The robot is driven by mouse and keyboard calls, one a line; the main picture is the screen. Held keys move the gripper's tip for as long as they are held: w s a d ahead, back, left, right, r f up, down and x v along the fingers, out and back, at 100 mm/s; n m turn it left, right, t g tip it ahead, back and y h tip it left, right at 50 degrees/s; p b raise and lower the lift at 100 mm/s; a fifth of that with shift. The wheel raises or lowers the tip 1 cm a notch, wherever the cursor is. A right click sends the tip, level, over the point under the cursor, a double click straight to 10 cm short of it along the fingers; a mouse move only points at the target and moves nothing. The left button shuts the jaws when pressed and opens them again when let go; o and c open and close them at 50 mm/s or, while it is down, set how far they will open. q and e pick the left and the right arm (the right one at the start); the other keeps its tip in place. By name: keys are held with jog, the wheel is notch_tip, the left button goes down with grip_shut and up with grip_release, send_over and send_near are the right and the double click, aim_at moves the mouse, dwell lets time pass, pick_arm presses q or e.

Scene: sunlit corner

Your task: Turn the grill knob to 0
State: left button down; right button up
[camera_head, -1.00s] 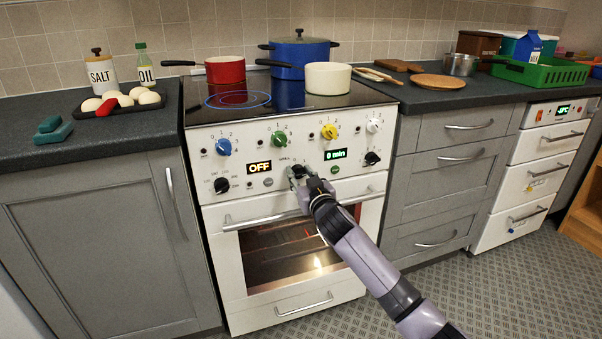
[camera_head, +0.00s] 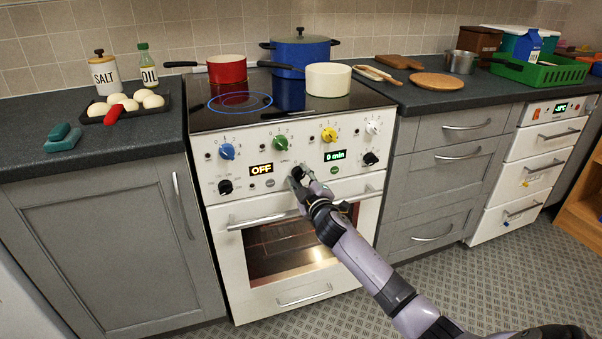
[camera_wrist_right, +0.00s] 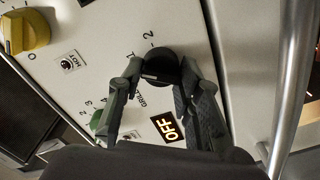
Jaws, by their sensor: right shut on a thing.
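The grill knob (camera_wrist_right: 162,64) is a round black knob on the white front panel (camera_head: 240,150) of the stove. In the wrist view it sits beside the printed word GRILL, with the numbers 1 and 2 near its far edge. My right gripper (camera_wrist_right: 160,78) is shut on this knob, one finger on each side. In the head view my right gripper (camera_head: 298,174) is at the middle of the panel and hides most of the knob. I cannot tell its exact setting. My left gripper is not in view.
Blue (camera_head: 227,151), green (camera_head: 280,143), yellow (camera_head: 329,135) and white (camera_head: 373,128) knobs sit above. Black knobs (camera_head: 225,187) stand at either side. The oven handle (camera_head: 250,220) runs just below my gripper. A display (camera_head: 261,170) reads OFF.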

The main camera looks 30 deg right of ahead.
jog(key=n+p, duration=0.1)
jog(key=n, duration=0.4)
jog(key=shift+n, duration=0.3)
pick_arm(q)
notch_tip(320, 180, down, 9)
jog(key=p, duration=0.1)
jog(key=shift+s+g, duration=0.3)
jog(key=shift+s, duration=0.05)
pick_arm(e)
jog(key=shift+a+f+n, duration=0.1)
jog(key=shift+f+n, duration=0.1)
jog(key=shift+n, duration=1.6)
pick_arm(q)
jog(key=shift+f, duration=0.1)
pick_arm(e)
jog(key=o, duration=1.1)
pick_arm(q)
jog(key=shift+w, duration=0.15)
pick_arm(e)
jog(key=v, duration=1.2)
